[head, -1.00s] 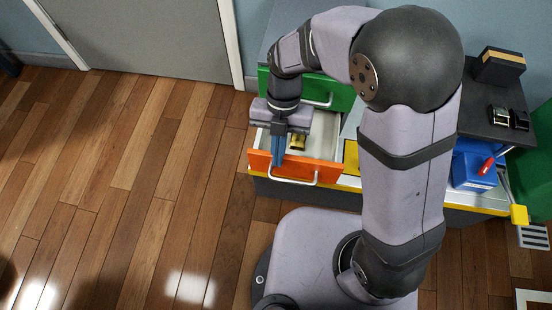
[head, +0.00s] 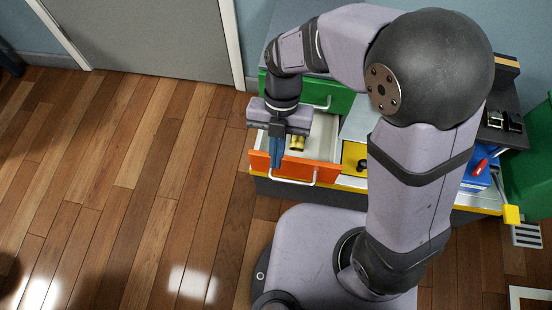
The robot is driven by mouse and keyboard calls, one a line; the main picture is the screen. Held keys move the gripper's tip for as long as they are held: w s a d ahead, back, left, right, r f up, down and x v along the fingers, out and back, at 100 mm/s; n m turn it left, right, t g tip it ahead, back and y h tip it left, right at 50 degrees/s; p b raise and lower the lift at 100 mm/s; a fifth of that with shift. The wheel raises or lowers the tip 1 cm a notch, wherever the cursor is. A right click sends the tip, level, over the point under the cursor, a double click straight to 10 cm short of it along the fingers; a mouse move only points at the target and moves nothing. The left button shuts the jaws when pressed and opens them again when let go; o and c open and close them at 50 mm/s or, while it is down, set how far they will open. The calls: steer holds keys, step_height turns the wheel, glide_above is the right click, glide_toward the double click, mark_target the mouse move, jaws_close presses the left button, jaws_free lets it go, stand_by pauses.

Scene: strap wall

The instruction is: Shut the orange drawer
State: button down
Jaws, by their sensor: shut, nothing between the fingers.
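The orange drawer (head: 324,174) stands pulled out below a green drawer (head: 340,97) in the head view. Its pale inside shows, with a small yellow-gold object (head: 297,142) in it. A light handle runs along its orange front. My gripper (head: 276,166) points down at the left part of the orange front, its blue fingers shut and empty. The fingers overlap the front in this view; I cannot tell whether they touch it. My wrist hides part of the drawer's inside.
A yellow compartment (head: 354,156) with a dark knob lies right of the drawer. A blue box (head: 474,180) with a red item, and watches (head: 505,119) on a dark top, are farther right. Open wooden floor (head: 150,200) lies to the left.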

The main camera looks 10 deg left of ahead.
steer(key=p+v, duration=0.1)
steer(key=v, duration=0.3)
steer(key=shift+w+r, duration=0.15)
steer(key=shift+r, duration=0.15)
steer(key=c, duration=2.4)
jaws_free()
steer(key=shift+c, duration=0.2)
steer(key=o, duration=0.4)
steer(key=shift+c, duration=0.2)
steer(key=s+a+f+n+g+h+b, duration=0.1)
steer(key=s+a+f+n+h+b, duration=0.2)
steer(key=s+f, duration=0.5)
steer(key=s+f+n+h+b, duration=0.2)
steer(key=s+f+n+b, duration=0.15)
steer(key=s+f, duration=0.55)
steer(key=s+d+f+n+t+h+b, duration=0.45)
steer(key=d+f+n+h, duration=0.2)
steer(key=f, duration=0.45)
steer(key=w+d+r+t+h, duration=0.1)
steer(key=w+d+t+h, duration=0.1)
steer(key=w+t, duration=0.6)
steer(key=w+a+r+m+t, duration=0.5)
steer(key=a+r+t, duration=0.1)
steer(key=r, duration=0.3)
steer(key=shift+w+r+m+b, duration=0.3)
steer(key=shift+w+r+b, duration=0.05)
steer(key=shift+b, duration=0.1)
